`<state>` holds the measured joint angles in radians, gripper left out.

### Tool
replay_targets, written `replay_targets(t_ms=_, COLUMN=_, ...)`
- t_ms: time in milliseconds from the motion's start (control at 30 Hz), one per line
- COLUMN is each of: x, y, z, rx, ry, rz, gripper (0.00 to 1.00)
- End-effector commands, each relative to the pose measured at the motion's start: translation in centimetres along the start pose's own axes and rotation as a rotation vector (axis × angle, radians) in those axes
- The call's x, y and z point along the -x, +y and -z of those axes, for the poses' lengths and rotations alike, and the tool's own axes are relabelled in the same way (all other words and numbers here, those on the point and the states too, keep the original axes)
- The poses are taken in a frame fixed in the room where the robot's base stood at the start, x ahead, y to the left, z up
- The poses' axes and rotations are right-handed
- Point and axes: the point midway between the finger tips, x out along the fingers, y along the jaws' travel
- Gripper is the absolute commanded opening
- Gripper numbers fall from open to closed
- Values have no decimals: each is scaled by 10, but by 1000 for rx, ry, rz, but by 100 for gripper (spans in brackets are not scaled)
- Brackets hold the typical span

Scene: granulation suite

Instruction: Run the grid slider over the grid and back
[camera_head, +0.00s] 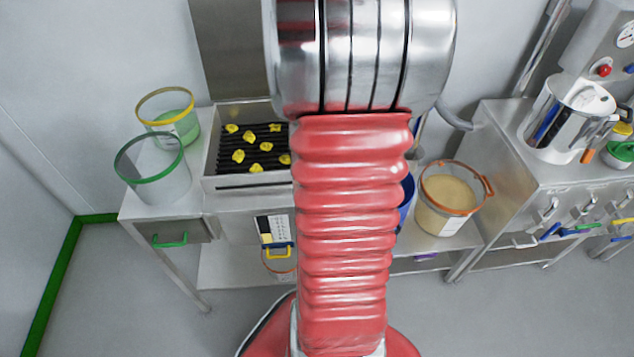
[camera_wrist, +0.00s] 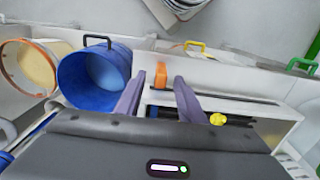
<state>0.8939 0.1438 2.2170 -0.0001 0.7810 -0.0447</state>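The grid (camera_head: 226,155) is a set of dark bars in a metal box, with several yellow lumps on it, in the head view. My arm hides its right end. In the wrist view, a small orange block (camera_wrist: 161,72), apparently the grid slider's knob, stands at the end of a dark slot in the box top (camera_wrist: 285,112). My gripper (camera_wrist: 159,78) has its two purple-grey fingers apart, one on each side of the orange block, with visible gaps. One yellow lump (camera_wrist: 217,119) shows right of the fingers. My gripper is hidden in the head view.
A blue bucket (camera_wrist: 95,75) stands close to the left finger. A tan-filled bucket with an orange rim (camera_head: 446,200) stands beyond it. Green-rimmed (camera_head: 153,168) and yellow-rimmed (camera_head: 168,113) buckets stand left of the box. A steel bench (camera_head: 505,165) stands at the right.

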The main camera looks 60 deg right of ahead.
Motion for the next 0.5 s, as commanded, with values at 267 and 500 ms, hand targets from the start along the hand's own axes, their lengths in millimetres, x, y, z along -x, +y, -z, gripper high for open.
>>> replay_targets(t_ms=267, x=-24, y=0, z=0, rx=0, ry=0, rz=0, gripper=36)
replay_targets(t_ms=500, x=-26, y=0, z=0, rx=-1, ry=0, rz=0, gripper=36)
